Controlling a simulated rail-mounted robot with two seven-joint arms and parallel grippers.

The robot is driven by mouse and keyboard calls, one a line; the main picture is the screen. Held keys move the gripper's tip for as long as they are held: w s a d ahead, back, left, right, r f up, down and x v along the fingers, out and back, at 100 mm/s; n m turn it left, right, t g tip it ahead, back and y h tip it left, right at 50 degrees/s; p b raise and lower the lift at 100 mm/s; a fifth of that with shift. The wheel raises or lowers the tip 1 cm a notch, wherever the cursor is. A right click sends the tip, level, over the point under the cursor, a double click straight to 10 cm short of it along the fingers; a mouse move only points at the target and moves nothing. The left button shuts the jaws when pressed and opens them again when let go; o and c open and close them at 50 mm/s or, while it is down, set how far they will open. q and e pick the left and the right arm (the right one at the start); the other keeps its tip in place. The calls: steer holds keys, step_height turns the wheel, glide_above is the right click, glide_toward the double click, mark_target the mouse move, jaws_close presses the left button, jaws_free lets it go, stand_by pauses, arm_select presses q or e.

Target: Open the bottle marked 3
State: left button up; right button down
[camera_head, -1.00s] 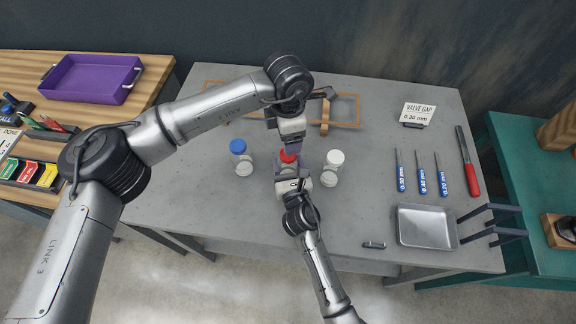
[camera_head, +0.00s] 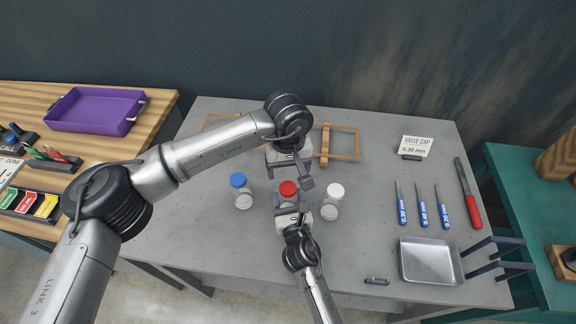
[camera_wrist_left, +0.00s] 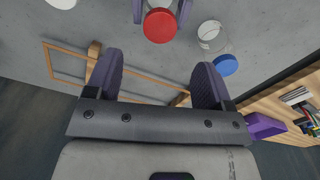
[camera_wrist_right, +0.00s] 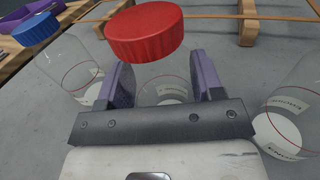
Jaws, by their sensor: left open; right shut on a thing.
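Three clear bottles stand in a row on the grey table: a blue-capped one (camera_head: 243,199), a red-capped one (camera_wrist_right: 162,90) in the middle and a white-capped one (camera_head: 331,209). I cannot read a 3 on any of them. My right gripper (camera_head: 292,208) is shut on the red-capped bottle, below its red cap (camera_head: 288,188). The cap sits at the bottle's top; I cannot tell whether it is loose. My left gripper (camera_wrist_left: 160,68) is open and empty, apart from the red cap and behind it in the head view.
A wooden frame (camera_head: 342,143) lies behind the bottles. To the right are a valve gap sign (camera_head: 416,147), blue-handled feeler tools (camera_head: 423,212), a red-handled tool (camera_head: 474,210) and a metal tray (camera_head: 430,262). A purple tray (camera_head: 95,110) stands on the left bench.

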mark_target(288, 187)
arm_select(q)
steer(key=m, duration=0.7)
steer(key=shift+m, duration=0.4)
steer(key=shift+f, duration=4)
steer(key=shift+c, duration=0.3)
steer(key=c, duration=0.9)
